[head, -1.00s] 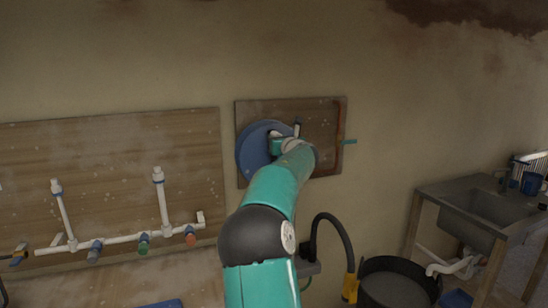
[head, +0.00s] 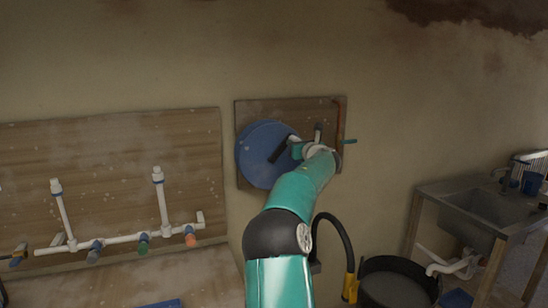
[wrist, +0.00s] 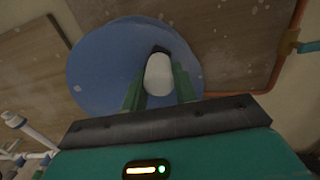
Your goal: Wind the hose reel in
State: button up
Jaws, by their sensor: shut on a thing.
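The hose reel is a blue disc (head: 256,150) on a wooden board (head: 285,107) on the wall. In the wrist view the disc (wrist: 95,70) fills the upper left. A pale rounded crank handle (wrist: 158,75) stands out from it, with a dark crank piece behind. My gripper (head: 296,149) is at the disc's right side. In the wrist view its two green fingers (wrist: 158,88) are on either side of the handle, shut on it. In the head view my gripper and arm hide the handle and part of the board.
A copper-coloured pipe (head: 338,118) with a teal end (head: 349,141) runs close right of the reel. White pipework (head: 120,239) with coloured valves is on a board at left. A black bucket (head: 398,283), a yellow-ended black hose (head: 349,255) and a metal sink (head: 480,207) are at right.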

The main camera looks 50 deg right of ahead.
jog(key=shift+d+f, duration=0.25)
jog(key=shift+f, duration=0.4)
